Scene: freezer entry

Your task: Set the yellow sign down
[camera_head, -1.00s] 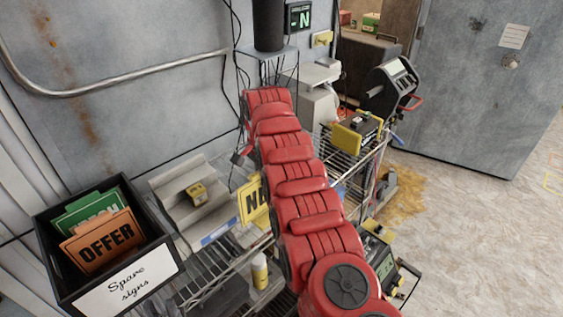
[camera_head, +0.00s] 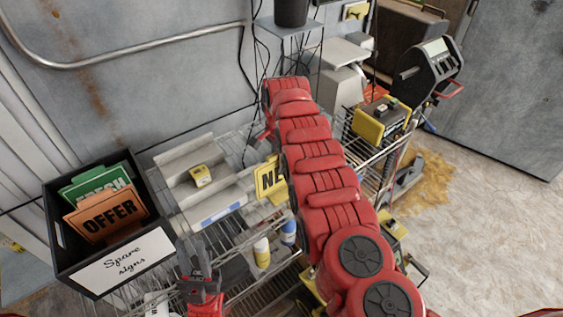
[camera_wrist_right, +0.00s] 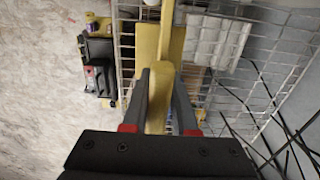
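The yellow sign (camera_head: 269,181) with black letters is at the wire shelf in the head view, partly hidden behind my red right arm. In the right wrist view the yellow sign (camera_wrist_right: 173,40) runs up between the fingers of my right gripper (camera_wrist_right: 162,75), which are shut on it. The right gripper is hidden in the head view. I cannot tell whether the sign touches the shelf. My left gripper (camera_head: 196,262) is low in the head view, above the lower shelving and right of the sign box. I cannot tell whether its fingers are open.
A black "Spare signs" box (camera_head: 122,263) holds green and orange signs. A grey stepped holder (camera_head: 205,185) carries a small yellow item (camera_head: 200,176). Bottles (camera_head: 262,250) stand lower down. A yellow-black device (camera_head: 380,120) is at the right. Floor (camera_head: 490,220) is open at right.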

